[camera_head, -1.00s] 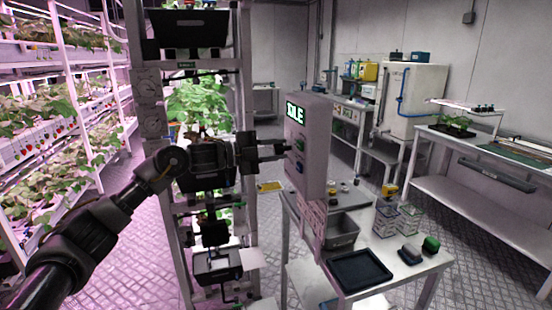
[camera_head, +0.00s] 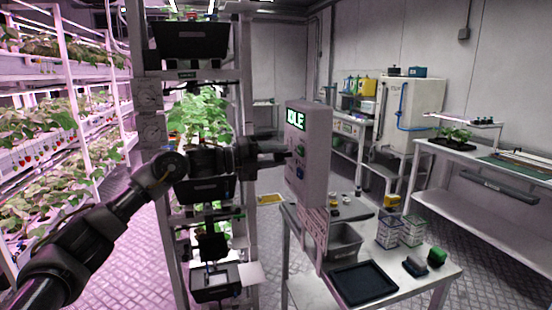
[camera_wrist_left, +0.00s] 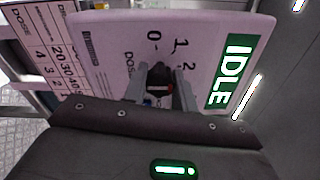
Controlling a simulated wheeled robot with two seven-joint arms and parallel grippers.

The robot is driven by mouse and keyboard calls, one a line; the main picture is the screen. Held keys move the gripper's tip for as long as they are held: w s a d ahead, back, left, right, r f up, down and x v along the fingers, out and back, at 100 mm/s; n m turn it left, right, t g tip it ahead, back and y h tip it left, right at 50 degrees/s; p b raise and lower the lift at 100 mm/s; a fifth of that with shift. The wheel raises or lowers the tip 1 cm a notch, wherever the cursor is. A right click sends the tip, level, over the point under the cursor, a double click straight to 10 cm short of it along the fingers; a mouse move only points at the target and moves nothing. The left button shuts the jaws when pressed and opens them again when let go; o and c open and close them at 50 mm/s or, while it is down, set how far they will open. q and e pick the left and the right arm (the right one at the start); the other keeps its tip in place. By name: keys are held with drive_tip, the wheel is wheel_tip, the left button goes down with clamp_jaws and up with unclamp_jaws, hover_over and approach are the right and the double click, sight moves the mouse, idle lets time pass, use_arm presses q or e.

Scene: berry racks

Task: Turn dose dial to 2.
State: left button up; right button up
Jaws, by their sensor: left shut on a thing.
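The control box (camera_head: 313,165) stands upright on a post at the table's left side, with a lit display (camera_head: 295,118) reading IDLE. In the left wrist view its panel (camera_wrist_left: 105,50) appears turned sideways, with the marks 0, 1 and 2 and the word DOSE around the dark dose dial (camera_wrist_left: 159,75). My left gripper (camera_head: 286,150) reaches the box's face from the left. In the left wrist view its fingers (camera_wrist_left: 160,90) are shut on the dial, one on each side. They hide part of the dial, and I cannot tell which mark it points to. My right gripper is not in view.
A dose chart (camera_wrist_left: 50,50) hangs beside the panel. The table holds a black tray (camera_head: 362,281), a grey bin (camera_head: 343,241) and small boxes (camera_head: 392,231). A plant rack (camera_head: 247,200) stands close behind my left arm.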

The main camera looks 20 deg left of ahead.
use_arm(q)
drive_tip(key=shift+f, duration=0.1)
drive_tip(key=o, duration=1)
drive_tip(key=shift+c, duration=0.2)
